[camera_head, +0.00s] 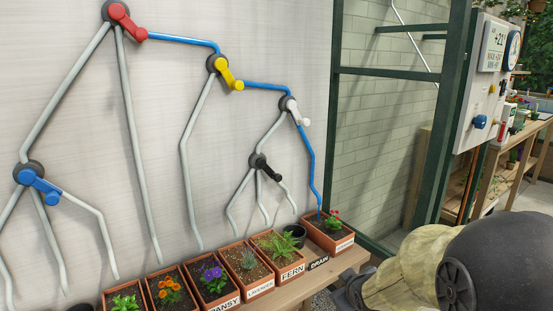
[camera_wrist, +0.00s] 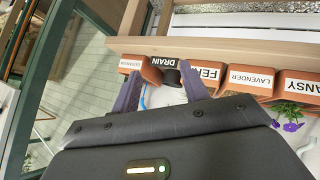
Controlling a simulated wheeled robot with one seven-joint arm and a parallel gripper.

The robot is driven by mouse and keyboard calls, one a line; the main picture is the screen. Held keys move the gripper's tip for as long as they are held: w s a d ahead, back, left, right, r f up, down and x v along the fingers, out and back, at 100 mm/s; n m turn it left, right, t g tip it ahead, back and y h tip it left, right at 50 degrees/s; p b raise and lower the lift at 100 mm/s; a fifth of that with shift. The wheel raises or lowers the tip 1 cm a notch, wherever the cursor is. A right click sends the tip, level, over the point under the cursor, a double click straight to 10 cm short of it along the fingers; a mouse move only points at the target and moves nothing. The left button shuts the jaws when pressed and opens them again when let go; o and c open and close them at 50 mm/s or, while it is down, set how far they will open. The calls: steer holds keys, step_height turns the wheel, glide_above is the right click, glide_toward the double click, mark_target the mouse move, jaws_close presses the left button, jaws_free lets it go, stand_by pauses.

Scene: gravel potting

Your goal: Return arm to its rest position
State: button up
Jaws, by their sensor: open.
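My gripper (camera_wrist: 160,72) shows in the wrist view with its two grey-purple fingers spread apart and nothing between them. Beyond the fingers are the dark drain pot (camera_wrist: 171,77) and the labelled planter boxes; I cannot tell how far off they are. In the head view my arm (camera_head: 500,262) fills the lower right corner, with a dark rounded link and a tan cloth-like cover. The fingertips cannot be made out in the head view.
A row of planters, such as the fern box (camera_head: 278,255), stands on a wooden bench (camera_head: 345,262) below a pipe wall with coloured valves, including a yellow one (camera_head: 230,76). A dark green frame post (camera_head: 452,110) and a control panel (camera_head: 482,85) stand to the right.

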steer(key=s+a+f+m+g+p, duration=0.1)
steer(key=s+f+m+g, duration=0.15)
steer(key=s, duration=0.55)
steer(key=s+a+f+m+g+p, duration=0.1)
steer(key=s+m+g, duration=0.3)
steer(key=s, duration=0.4)
step_height(320, 180, up, 37)
steer(key=p, duration=3.6)
steer(key=shift+d+f+p, duration=0.2)
steer(key=shift+p, duration=0.15)
steer(key=shift+w+f, duration=0.1)
steer(key=shift+c, duration=0.9)
steer(key=shift+w, duration=0.1)
